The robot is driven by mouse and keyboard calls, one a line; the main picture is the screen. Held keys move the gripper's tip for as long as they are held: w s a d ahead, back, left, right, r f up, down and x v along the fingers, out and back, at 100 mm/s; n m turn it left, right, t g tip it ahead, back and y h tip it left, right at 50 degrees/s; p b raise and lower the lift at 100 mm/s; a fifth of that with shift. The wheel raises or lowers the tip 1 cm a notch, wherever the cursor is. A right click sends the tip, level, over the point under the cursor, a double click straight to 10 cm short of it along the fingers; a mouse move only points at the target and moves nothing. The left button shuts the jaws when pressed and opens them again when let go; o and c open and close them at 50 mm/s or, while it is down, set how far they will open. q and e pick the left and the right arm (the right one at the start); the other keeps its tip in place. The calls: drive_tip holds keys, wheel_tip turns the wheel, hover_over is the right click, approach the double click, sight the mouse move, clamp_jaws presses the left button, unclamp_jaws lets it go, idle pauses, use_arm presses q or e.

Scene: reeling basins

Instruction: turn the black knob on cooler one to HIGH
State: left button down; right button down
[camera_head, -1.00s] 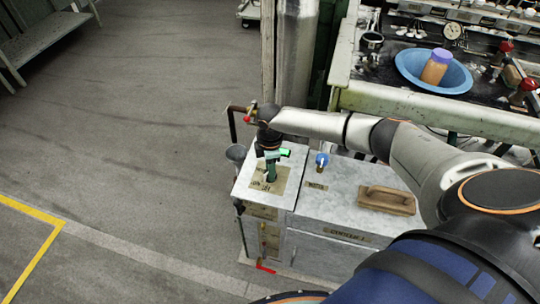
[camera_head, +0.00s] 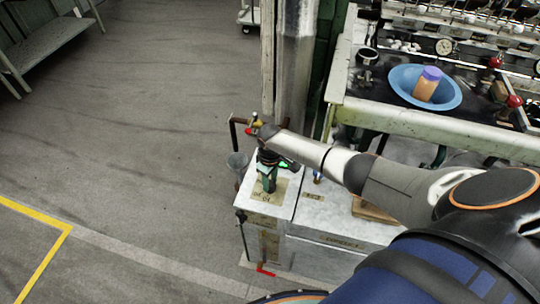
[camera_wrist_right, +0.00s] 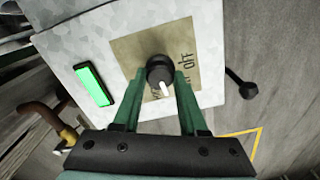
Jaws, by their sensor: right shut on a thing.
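The black knob (camera_wrist_right: 160,73) has a white pointer and sits on a tan label plate (camera_wrist_right: 135,50) on the metal top of cooler one (camera_head: 284,204). In the right wrist view the pointer aims down the picture, toward my gripper's palm. OFF is readable to the right of the knob; other lettering is partly hidden by the fingers. My right gripper (camera_wrist_right: 158,100) has its green fingers on both sides of the knob, shut on it. In the head view the right gripper (camera_head: 268,184) points down at the plate and hides the knob. My left gripper is not in view.
A lit green lamp (camera_wrist_right: 94,84) is beside the plate. A blue valve handle (camera_head: 317,175) and a wooden block (camera_head: 372,211) are partly behind my arm. A blue basin (camera_head: 406,80) with a jar stands on the bench behind.

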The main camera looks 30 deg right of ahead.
sight(270, 183)
drive_tip(key=shift+s+m, duration=0.1)
drive_tip(key=shift+m, duration=0.4)
drive_tip(key=shift+c, duration=2.2)
unclamp_jaws()
wheel_tip(270, 183, up, 12)
drive_tip(key=p, duration=0.3)
drive_tip(key=shift+r, duration=0.25)
